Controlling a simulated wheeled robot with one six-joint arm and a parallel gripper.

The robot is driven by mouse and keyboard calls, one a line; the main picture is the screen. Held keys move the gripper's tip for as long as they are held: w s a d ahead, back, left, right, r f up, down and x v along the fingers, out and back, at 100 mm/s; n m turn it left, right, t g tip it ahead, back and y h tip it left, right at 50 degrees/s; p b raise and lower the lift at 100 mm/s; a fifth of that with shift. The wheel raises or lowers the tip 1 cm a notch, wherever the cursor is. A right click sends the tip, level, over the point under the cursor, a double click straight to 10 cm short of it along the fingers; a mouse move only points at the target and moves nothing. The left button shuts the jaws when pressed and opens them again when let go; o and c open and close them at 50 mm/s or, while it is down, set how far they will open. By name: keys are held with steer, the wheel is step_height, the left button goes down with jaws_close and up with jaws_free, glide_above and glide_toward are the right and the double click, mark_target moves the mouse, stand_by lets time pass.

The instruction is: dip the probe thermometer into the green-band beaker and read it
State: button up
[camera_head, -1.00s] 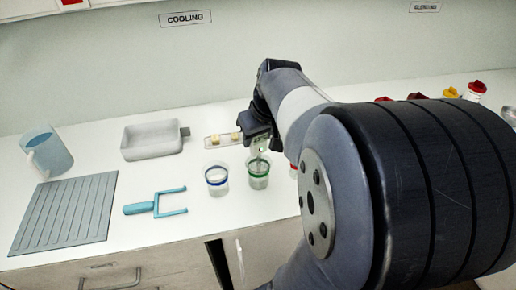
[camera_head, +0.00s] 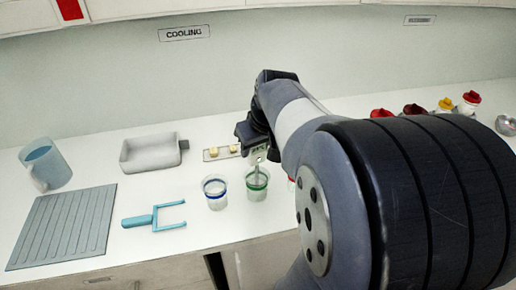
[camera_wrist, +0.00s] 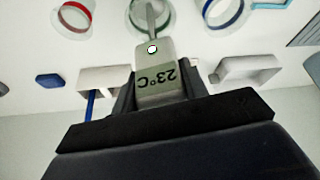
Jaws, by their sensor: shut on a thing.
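My gripper (camera_head: 257,150) is shut on the probe thermometer (camera_wrist: 157,88), whose body is pale with a grey-green display. The display reads 23°C, upside down in the wrist view. The thin probe points down at the green-band beaker (camera_head: 257,188), and in the wrist view it overlaps the opening of that beaker (camera_wrist: 137,23). The probe's tip appears to be inside the rim; its depth is hard to tell. The blue-band beaker (camera_head: 215,196) stands just left of the green one. A red-band beaker (camera_wrist: 75,14) shows in the wrist view and is mostly hidden behind my arm in the head view.
A teal fork-shaped tool (camera_head: 154,216) and a grey ribbed mat (camera_head: 62,228) lie to the left. A blue jug (camera_head: 45,166), a grey tray (camera_head: 150,154) and a small rack with pale pieces (camera_head: 221,153) stand behind. Several lidded jars (camera_head: 445,105) are at the right.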

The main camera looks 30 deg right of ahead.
steer(key=shift+r+p, duration=3.85)
steer(key=shift+r, duration=1.3)
